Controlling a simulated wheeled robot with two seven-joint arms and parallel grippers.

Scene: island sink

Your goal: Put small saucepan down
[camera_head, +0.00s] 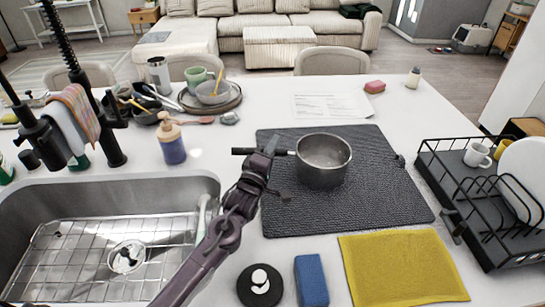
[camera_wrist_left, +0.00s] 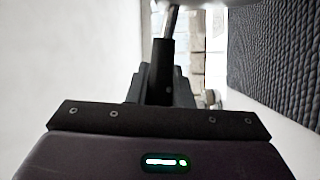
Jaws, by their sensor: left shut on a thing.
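The small saucepan (camera_head: 323,165) is a grey metal pot, upright over the dark textured mat (camera_head: 385,205). Its dark handle (camera_head: 242,151) points left in the head view. My left gripper (camera_head: 268,153) is shut on this handle, left of the pot body. In the left wrist view the black handle (camera_wrist_left: 163,70) runs up from between the jaws (camera_wrist_left: 160,92), and a strip of the mat (camera_wrist_left: 270,50) shows at the right. Whether the pot's base touches the mat or hangs just above it, I cannot tell. My right gripper is not in view.
The sink (camera_head: 110,245) lies at the left, with a soap bottle (camera_head: 173,145) behind it. A black dish rack (camera_head: 470,195) stands at the right. A yellow cloth (camera_head: 400,268), a blue sponge (camera_head: 311,280) and a round black brush (camera_head: 260,286) lie in front of the mat.

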